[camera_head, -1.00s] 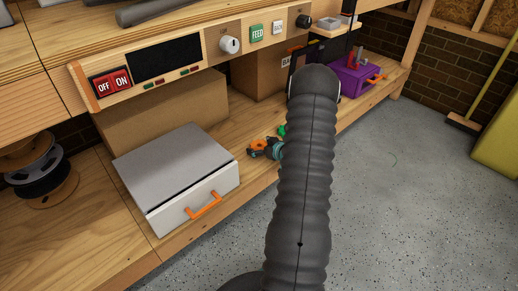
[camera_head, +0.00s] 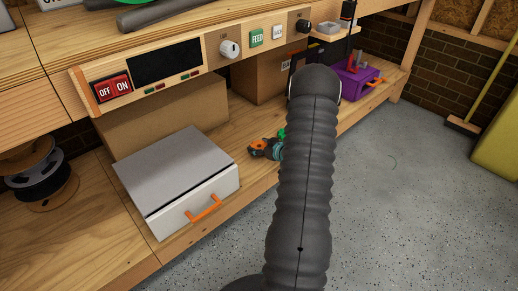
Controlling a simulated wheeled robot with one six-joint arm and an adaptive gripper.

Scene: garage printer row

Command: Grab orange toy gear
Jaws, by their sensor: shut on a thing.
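The orange toy gear (camera_head: 257,146) shows as a small orange patch on the lower wooden shelf's side of the view, just left of my dark ribbed arm. My gripper (camera_head: 266,150), dark with teal parts, is at the gear and shut on it. My arm hides the right part of the gripper. Whether the gear touches the shelf is too small to tell.
A white box with an orange handle (camera_head: 190,185) stands left of the gripper. A small green thing (camera_head: 281,132) is just behind it. A purple box (camera_head: 352,82) stands farther right. The control panel shelf (camera_head: 195,58) overhangs above.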

